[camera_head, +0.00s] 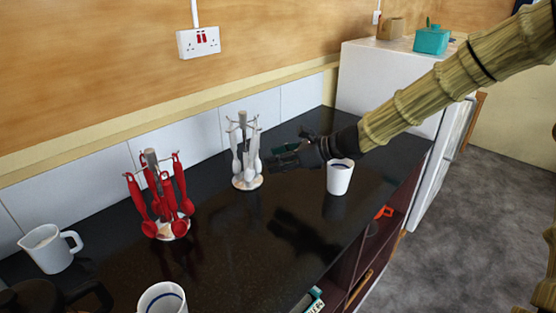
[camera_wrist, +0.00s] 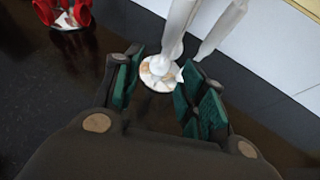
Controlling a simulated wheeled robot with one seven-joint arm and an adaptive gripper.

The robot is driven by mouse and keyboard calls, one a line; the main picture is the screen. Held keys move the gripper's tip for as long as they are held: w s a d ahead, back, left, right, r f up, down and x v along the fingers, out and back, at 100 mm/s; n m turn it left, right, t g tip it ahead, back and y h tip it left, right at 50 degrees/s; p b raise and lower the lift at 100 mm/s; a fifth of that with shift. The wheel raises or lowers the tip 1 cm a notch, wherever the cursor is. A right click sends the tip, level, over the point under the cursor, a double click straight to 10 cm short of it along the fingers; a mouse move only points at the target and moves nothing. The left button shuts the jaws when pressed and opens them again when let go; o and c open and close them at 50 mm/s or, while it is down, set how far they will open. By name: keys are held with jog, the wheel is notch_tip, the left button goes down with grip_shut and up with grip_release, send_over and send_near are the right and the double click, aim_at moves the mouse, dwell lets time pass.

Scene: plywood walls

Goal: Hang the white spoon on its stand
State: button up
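The white stand (camera_head: 247,183) has a round base and stands upright on the black counter, with several white utensils (camera_head: 237,160) hanging around its post. I cannot tell which of them is the white spoon. My gripper (camera_head: 277,158) is just right of the stand, fingers pointing at it. In the wrist view my gripper (camera_wrist: 163,85) is open with nothing clearly held. Beyond the fingertips, white utensils (camera_wrist: 178,28) hang over the stand's base (camera_wrist: 149,76). The upper part of the stand is outside the wrist view, and its far side is hidden.
A red utensil stand (camera_head: 175,231) is to the left. A white mug (camera_head: 340,178) sits close below my wrist. A white jug (camera_head: 48,250) and another mug (camera_head: 162,300) are at the front left. The plywood wall (camera_head: 110,60) runs behind. The middle counter (camera_head: 250,235) is clear.

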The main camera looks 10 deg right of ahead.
jog(key=v, duration=1.2)
